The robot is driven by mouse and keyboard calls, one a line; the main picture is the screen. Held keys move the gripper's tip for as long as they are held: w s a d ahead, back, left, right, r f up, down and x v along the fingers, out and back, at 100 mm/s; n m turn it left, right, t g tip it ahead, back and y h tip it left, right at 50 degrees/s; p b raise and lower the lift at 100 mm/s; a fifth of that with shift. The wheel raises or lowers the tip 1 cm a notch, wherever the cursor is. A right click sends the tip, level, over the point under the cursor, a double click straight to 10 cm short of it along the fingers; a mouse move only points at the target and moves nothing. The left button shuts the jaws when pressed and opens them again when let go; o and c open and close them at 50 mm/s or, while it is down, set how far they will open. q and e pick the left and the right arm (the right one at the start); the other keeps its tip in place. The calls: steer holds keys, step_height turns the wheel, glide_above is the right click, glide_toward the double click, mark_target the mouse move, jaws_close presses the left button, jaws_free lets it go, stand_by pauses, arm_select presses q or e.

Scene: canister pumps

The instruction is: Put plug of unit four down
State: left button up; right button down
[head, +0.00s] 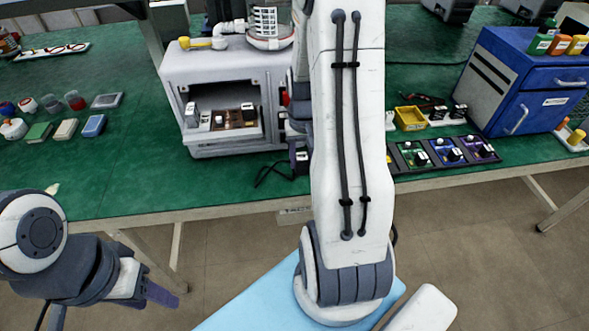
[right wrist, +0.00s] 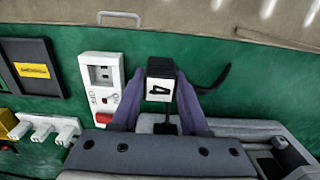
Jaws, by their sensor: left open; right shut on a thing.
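My right gripper (right wrist: 160,108) has its purple fingers shut on a black plug (right wrist: 160,68) with a white label marked 4, in the right wrist view. A dark cable curves off to the plug's right. In the head view the plug (head: 301,158) shows beside my right arm, near the table's front edge; the arm hides most of that gripper. I cannot tell whether the plug touches the green table (head: 110,180). My left gripper (head: 165,297) is open and empty, low at the left, off the table's front.
A grey cabinet with a canister (head: 225,75) stands left of my right arm. A white socket box with a red switch (right wrist: 102,88) and a white strip (right wrist: 45,130) lie left of the plug. A blue drawer cabinet (head: 525,80) stands at the right.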

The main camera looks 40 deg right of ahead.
steer(key=shift+w+a+f, duration=0.5)
steer(key=shift+w+a, duration=0.05)
steer(key=shift+w, duration=0.1)
steer(key=shift+f, duration=2)
steer(key=shift+f, duration=0.1)
steer(key=shift+c, duration=2.1)
jaws_free()
steer(key=shift+f, duration=0.1)
